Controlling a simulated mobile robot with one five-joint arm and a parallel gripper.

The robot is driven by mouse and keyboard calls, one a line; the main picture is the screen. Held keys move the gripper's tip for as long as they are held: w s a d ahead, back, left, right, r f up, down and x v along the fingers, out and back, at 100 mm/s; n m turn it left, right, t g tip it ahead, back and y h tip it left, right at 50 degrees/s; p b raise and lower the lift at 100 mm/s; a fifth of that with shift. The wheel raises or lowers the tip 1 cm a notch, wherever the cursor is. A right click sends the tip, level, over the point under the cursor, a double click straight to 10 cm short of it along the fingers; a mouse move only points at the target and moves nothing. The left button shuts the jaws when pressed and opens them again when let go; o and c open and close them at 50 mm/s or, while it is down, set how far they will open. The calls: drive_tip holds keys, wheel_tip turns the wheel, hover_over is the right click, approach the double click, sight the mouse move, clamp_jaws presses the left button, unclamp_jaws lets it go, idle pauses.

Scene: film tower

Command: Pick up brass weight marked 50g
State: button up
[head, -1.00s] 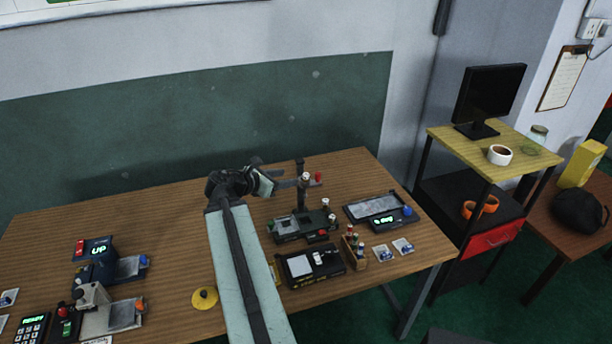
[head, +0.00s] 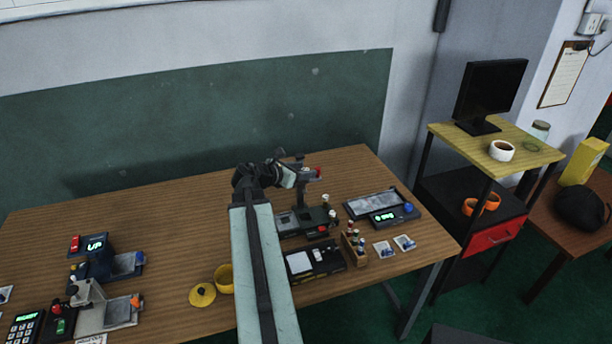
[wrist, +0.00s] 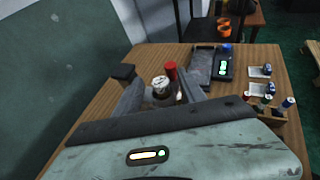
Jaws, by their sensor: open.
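My gripper (head: 296,174) is open over the dark stand (head: 304,192) at the back right of the table. In the wrist view a small upright cylinder with a pale top (wrist: 160,83) shows between the open fingers of my gripper (wrist: 158,90). Its body looks brownish, its marking is too small to read, and I cannot tell whether the fingers touch it. A red cylinder (wrist: 171,70) stands just behind it. I cannot read a 50g mark anywhere, so I cannot tell for sure which thing is the brass weight.
A scale with a lit display (head: 386,210) stands right of the stand. A small rack of capped vials (head: 353,244) and a black device (head: 315,258) are in front. The table's middle left is clear.

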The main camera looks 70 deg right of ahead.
clamp_jaws()
wheel_tip(320, 180, up, 10)
drive_tip(key=p, duration=1)
